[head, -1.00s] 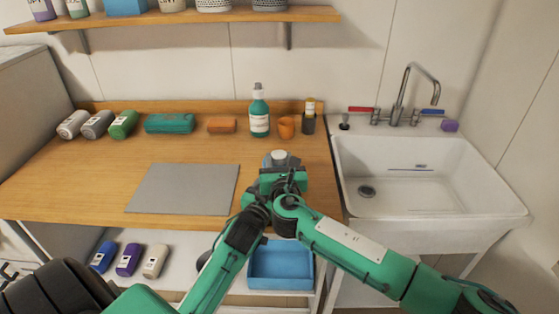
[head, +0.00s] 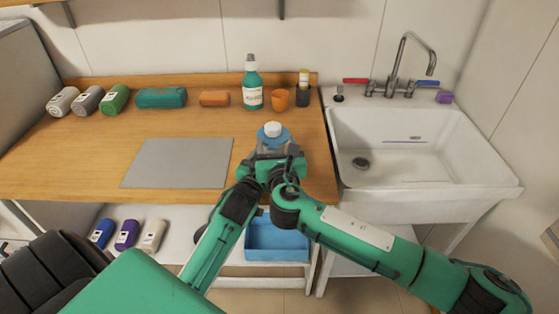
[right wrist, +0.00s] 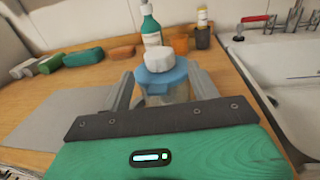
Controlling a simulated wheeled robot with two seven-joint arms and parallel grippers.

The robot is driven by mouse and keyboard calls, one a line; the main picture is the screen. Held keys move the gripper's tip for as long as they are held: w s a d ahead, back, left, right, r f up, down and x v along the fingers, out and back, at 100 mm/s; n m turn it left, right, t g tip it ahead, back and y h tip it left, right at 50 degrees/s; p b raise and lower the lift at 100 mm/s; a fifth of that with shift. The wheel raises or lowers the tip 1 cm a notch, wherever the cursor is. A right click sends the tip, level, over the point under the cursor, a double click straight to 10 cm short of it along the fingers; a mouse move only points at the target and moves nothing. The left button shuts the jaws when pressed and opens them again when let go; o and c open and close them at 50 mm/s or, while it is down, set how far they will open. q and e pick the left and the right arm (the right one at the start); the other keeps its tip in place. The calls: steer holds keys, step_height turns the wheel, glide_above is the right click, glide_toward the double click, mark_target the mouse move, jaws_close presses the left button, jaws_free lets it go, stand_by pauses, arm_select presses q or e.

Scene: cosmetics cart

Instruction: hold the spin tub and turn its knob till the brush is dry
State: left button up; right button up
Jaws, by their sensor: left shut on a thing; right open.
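The spin tub (head: 273,137) has a blue lid and a white knob (head: 272,128) on top. It stands near the right end of the wooden counter, and the right wrist view shows its blue lid (right wrist: 161,76) and clear body. My right gripper (right wrist: 165,84) is open, its two grey fingers apart on either side of the tub and not touching the white knob. My left gripper (head: 262,168) is shut on the tub low down; its fingers are mostly hidden behind my right gripper. I see no brush; the inside of the tub is hidden.
Behind the tub stand a green pump bottle (head: 252,88), an orange cup (head: 279,99) and a dark holder (head: 303,95). A grey mat (head: 178,163) lies to the left. The white sink (head: 410,150) is to the right. A blue tray (head: 276,242) sits below.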

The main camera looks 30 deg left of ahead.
steer(key=v, duration=0.7)
steer(key=m+g+y, duration=0.4)
steer(key=m+g, duration=0.1)
steer(key=m, duration=2.6)
glide_toward(277, 132)
steer(key=x, duration=1)
steer(key=shift+w+a, duration=0.15)
steer(key=shift+a, duration=0.15)
